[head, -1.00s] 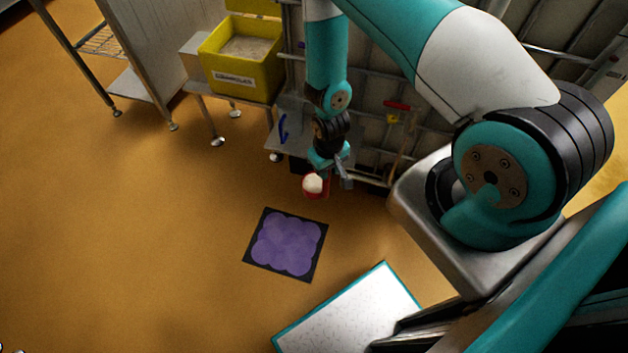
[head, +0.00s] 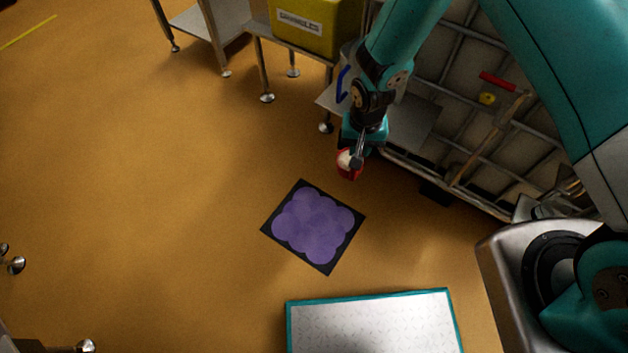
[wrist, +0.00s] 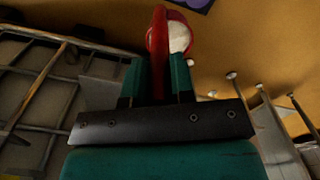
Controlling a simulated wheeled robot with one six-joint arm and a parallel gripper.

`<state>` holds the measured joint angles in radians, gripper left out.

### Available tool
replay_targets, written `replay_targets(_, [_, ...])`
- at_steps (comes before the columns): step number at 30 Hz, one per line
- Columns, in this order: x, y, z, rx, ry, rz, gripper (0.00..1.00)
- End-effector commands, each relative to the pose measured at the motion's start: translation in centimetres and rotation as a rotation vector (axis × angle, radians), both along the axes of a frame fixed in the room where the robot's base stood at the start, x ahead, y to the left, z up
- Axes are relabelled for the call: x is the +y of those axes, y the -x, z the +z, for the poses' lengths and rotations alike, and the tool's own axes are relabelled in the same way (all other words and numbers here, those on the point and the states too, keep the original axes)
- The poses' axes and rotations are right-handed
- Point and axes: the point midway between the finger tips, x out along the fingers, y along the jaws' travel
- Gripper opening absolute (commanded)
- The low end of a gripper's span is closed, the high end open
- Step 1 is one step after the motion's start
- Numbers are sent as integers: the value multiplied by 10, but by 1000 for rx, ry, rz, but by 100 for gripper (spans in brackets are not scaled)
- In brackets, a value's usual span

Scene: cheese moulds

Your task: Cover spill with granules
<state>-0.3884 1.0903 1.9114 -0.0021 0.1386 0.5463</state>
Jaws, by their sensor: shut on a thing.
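The spill is a purple patch (head: 312,226) on a dark square on the orange floor, in the middle of the head view. Its edge also shows at the top of the wrist view (wrist: 197,3). My gripper (head: 358,148) is shut on a red scoop (head: 347,170) that holds pale granules. In the wrist view the scoop (wrist: 158,70) stands between the fingers, with a white heap in its bowl. The scoop is above the floor, up and to the right of the spill in the head view. The yellow granules bin (head: 318,27) stands at the top, partly cut off.
A metal cage frame (head: 470,120) with a tap and red handle stands at the right. Steel stands with legs (head: 262,65) are at the top. My own base plate is at the bottom. Open floor (head: 130,190) lies left of the spill.

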Motion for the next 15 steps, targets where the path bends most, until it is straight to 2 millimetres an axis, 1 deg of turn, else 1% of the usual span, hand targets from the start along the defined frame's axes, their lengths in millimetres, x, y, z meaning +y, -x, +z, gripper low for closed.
replay_targets(1, [19, -2, -26, -5, -2, -6, 0])
replay_targets(4, [49, -2, -40, -4, -2, -34, 0])
replay_targets(6, [67, -1, -46, -4, -2, -53, 0])
replay_targets(9, [88, 2, -52, -3, -3, -74, 0])
replay_targets(12, [102, 5, -54, -2, -2, -89, 0])
replay_targets(15, [108, 8, -53, 0, -2, -98, 0])
